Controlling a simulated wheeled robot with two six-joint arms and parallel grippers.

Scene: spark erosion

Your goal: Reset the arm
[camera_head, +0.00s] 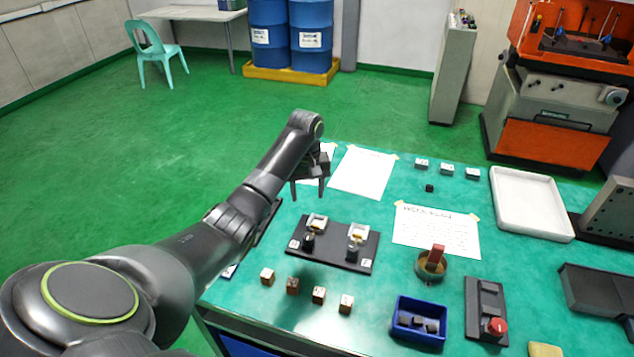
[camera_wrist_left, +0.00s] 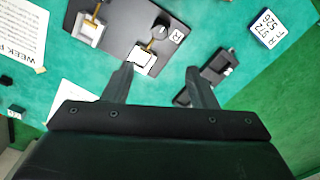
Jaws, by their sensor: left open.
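My left arm comes in from the left in the head view, and its gripper (camera_head: 309,188) hangs above the far left part of the green table (camera_head: 384,307). The left gripper is open and empty, with its fingers pointing down. In the left wrist view its two fingers (camera_wrist_left: 160,85) are spread apart over the table, with a black board (camera_wrist_left: 115,22) below and beyond them. My right gripper shows in neither view.
Several small blocks (camera_head: 319,295) stand along the front edge. A blue bin (camera_head: 417,339) holds dark pieces. A black control box with a red knob (camera_head: 494,327), a round brown container (camera_head: 431,268) and a white tray (camera_head: 530,204) are to the right. Paper sheets lie behind the board.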

